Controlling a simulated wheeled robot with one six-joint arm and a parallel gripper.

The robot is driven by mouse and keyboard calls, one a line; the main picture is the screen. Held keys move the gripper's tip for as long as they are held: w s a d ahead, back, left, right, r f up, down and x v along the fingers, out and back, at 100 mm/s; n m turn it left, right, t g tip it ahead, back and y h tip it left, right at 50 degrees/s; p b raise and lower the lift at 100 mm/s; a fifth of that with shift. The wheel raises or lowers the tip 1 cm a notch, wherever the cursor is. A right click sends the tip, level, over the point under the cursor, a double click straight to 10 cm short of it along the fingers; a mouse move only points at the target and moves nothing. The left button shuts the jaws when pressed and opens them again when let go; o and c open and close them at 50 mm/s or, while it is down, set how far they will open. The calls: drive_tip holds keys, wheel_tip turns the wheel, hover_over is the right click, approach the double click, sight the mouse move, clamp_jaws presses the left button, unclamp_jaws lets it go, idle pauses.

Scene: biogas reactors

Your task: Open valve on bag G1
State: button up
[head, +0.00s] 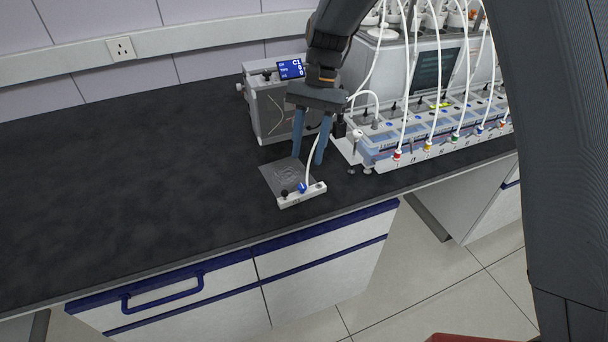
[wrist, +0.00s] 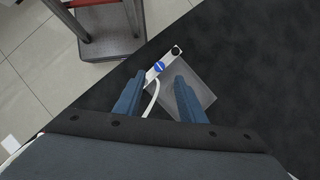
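The gas bag (head: 282,175), a clear grey square, lies flat on the black bench near its front edge. Along its front side is a white bar (head: 313,193) carrying a blue round valve (head: 302,187) and a black knob (head: 284,193). A white tube rises from the bar near the valve. My gripper (head: 308,162) points down above the bag, its two blue fingers apart with nothing between them. In the wrist view the blue valve (wrist: 159,67) shows just beyond the open fingertips, and the bag (wrist: 198,88) lies partly behind the right finger. The bag's label is too small to read.
A grey box with a blue display (head: 290,69) stands behind the bag. To the right, the reactor unit (head: 440,135) carries several white tubes with coloured fittings. The bench's left side (head: 120,180) is clear. A red-topped stand (wrist: 97,20) is on the floor beyond the bench edge.

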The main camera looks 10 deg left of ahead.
sight(302, 185)
drive_tip(key=p+x, duration=0.2)
drive_tip(key=x, duration=0.5)
drive_tip(key=shift+d+f, duration=0.1)
drive_tip(key=shift+f, duration=0.05)
clamp_jaws()
drive_tip(key=shift+n+h, duration=0.3)
drive_tip(key=shift+n, duration=0.4)
unclamp_jaws()
drive_tip(key=b+v, duration=0.2)
drive_tip(key=v, duration=0.5)
drive_tip(key=shift+r+b, duration=0.3)
drive_tip(key=shift+r, duration=0.1)
drive_tip(key=shift+w, duration=0.15)
